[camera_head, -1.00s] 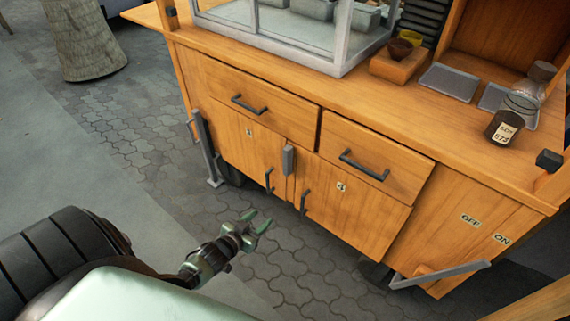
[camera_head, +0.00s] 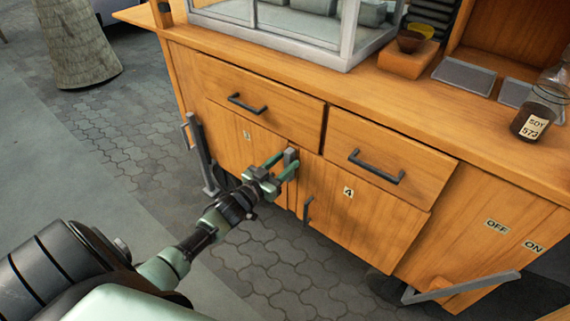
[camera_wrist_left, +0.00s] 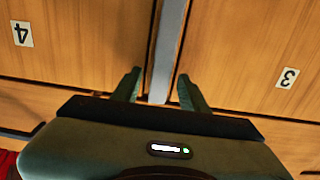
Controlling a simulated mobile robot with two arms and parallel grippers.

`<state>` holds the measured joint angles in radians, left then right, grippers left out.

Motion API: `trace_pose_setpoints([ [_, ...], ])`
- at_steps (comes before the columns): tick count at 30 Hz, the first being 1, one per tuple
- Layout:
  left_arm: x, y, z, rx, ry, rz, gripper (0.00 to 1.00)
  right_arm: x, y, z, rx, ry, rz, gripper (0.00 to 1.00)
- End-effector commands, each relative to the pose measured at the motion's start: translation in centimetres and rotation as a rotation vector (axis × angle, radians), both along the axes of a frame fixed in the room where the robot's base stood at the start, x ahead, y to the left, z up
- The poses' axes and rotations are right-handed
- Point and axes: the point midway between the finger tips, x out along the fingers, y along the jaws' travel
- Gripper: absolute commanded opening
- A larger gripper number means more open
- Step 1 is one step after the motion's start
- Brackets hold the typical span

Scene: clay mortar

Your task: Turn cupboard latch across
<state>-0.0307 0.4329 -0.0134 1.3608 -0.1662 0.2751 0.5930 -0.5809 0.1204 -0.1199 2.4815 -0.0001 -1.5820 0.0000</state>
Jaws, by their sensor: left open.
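The cupboard latch (camera_head: 291,155) is a small grey bar standing upright at the seam between the two lower doors. In the left wrist view the grey latch (camera_wrist_left: 166,60) runs up the middle. My left gripper (camera_head: 285,165) has reached the cupboard front at the latch. In the left wrist view its two green fingers (camera_wrist_left: 158,88) are open, one on each side of the latch, with gaps visible. The fingers partly hide the latch's lower end in the head view. My right gripper is not in view.
Door 3 (camera_head: 233,148) and door 4 (camera_head: 370,212) are closed, with drawers (camera_head: 255,88) above them. A dark handle (camera_head: 307,210) sticks out below the latch on door 4. Another grey bar (camera_head: 200,150) stands at the left end. Paved floor in front is clear.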

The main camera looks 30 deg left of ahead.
Motion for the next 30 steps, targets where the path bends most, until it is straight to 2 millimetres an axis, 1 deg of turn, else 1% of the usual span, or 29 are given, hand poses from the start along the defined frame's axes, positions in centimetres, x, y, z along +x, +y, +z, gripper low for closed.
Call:
trace_pose_setpoints([
  [3, 0.48, -0.04, 0.00, 0.000, 0.000, 0.000, 0.44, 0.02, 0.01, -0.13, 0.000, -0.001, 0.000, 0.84],
  [9, 0.49, -0.04, 0.01, 0.000, 0.001, 0.000, 0.44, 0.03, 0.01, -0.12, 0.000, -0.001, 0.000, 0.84],
  [10, 0.49, -0.04, 0.00, 0.000, 0.001, 0.000, 0.41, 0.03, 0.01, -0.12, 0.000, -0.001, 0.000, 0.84],
  [11, 0.49, -0.04, 0.00, 0.000, 0.001, 0.000, 0.33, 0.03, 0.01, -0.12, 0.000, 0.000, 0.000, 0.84],
  [12, 0.48, -0.04, 0.00, 0.000, 0.001, 0.000, 0.21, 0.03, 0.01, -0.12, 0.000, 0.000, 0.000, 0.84],
  [14, 0.48, -0.04, 0.00, 0.000, 0.001, 0.000, 0.05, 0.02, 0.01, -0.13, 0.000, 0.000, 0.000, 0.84],
  [15, 0.48, -0.04, 0.00, 0.000, 0.001, 0.000, 0.00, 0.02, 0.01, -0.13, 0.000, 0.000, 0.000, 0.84],
  [23, 0.45, -0.10, 0.00, 0.013, 0.000, 0.000, 0.00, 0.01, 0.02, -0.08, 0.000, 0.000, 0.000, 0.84],
  [30, 0.43, -0.40, 0.03, 0.105, -0.007, 0.001, 0.00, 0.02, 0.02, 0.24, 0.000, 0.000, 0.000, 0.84],
])
